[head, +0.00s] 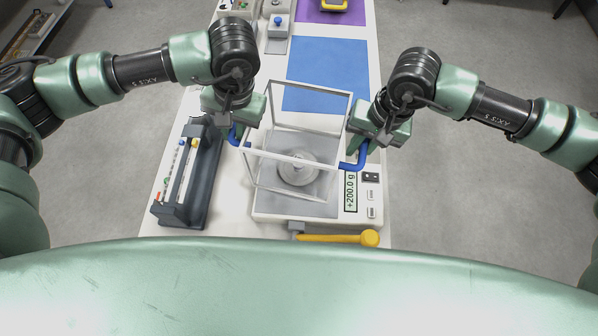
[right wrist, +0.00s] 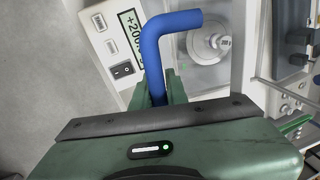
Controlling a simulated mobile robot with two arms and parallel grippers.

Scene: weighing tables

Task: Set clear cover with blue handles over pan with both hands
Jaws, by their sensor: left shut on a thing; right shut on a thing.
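The clear cover (head: 320,92) is a see-through box with pale edges and a blue handle on each side. My left gripper (head: 236,128) is shut on the left blue handle (head: 235,139). My right gripper (head: 366,140) is shut on the right blue handle (head: 357,163), which also shows in the right wrist view (right wrist: 152,55). In the head view the cover overlaps the round metal pan (head: 298,168) on the scale (head: 268,211). A weight-like metal piece seems to stand on the pan. I cannot tell how high the cover is above the scale.
The scale display (head: 350,191) reads +200.0 g. A dark rack (head: 187,185) with coloured-ended rods stands left of the scale. A yellow-headed tool (head: 340,238) lies at the front. A blue mat (head: 328,62) and a purple mat (head: 325,15) lie farther back.

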